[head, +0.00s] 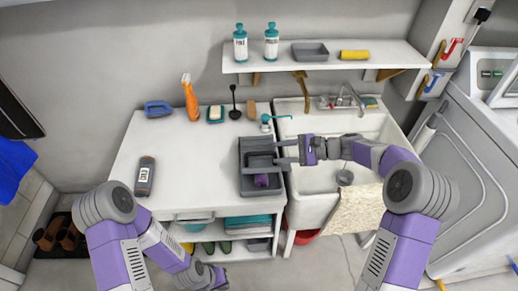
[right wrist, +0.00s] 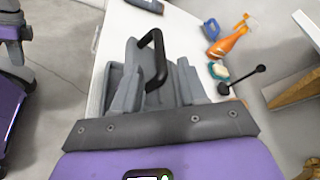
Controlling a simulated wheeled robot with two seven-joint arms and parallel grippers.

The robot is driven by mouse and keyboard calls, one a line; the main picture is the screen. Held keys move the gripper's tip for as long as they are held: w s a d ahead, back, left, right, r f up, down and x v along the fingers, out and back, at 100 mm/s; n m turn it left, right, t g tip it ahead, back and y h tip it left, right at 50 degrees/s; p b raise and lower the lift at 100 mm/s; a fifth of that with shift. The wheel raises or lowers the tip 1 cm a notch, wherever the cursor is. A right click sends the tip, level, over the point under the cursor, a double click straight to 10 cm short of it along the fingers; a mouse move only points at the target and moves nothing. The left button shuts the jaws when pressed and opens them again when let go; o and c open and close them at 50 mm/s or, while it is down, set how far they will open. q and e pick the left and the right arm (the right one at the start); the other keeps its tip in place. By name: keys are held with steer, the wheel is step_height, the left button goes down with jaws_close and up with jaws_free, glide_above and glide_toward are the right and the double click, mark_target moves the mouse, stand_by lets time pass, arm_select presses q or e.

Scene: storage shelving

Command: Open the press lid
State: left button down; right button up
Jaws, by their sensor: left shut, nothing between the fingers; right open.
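A dark grey press (head: 243,184) sits at the right end of the white counter, beside the sink. A small purple thing (head: 262,180) shows in its front part. The press's black loop handle (right wrist: 152,58) stands up in the right wrist view. My right gripper (head: 276,153) is open over the press, pointing left. In the right wrist view the handle appears between its grey fingers, with no grip on it. How far the lid is raised is unclear. My left gripper (head: 217,281) is shut and empty, low in front of the shelves, away from the press.
Behind the press are an orange spray bottle (head: 190,97), a soap dish (head: 215,114) and a black plunger-like tool (head: 234,103). A dark bottle (head: 145,176) lies at the counter's left. The sink (head: 315,203) is at the right. The counter's middle is clear.

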mark_target(265, 153)
steer(key=shift+w+a, duration=0.2)
steer(key=shift+w, duration=0.05)
steer(key=x, duration=0.2)
steer(key=b+x, duration=0.1)
steer(key=x, duration=0.1)
steer(key=b+x, duration=0.1)
steer(key=x, duration=0.2)
steer(key=shift+s, duration=0.25)
jaws_close()
